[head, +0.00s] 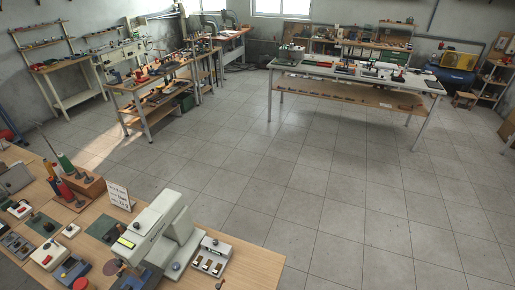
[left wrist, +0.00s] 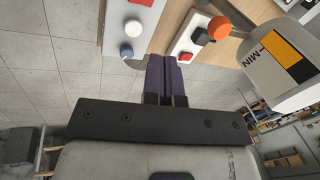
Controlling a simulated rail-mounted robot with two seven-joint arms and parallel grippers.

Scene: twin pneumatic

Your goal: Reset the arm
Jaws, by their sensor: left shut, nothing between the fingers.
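My left gripper (left wrist: 168,78) shows in the left wrist view, its dark purple fingers pressed together with nothing between them. Its fingertips point toward a wooden bench (left wrist: 208,50) bearing control boxes; I cannot tell whether they touch anything. Just beyond the tips are a white box with a red and a black button (left wrist: 198,38) and an orange ball knob (left wrist: 219,27) on a lever. A pale housing (left wrist: 262,65) marked MIN, with a yellow and black panel, stands to the right. Neither gripper shows in the head view. My right gripper is in neither view.
In the head view, a wooden bench (head: 245,268) at lower left carries several control boxes, a large pale machine (head: 152,240) and a white sign (head: 119,195). A long table (head: 340,72) and shelves stand at the back. The tiled floor (head: 350,190) between is clear.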

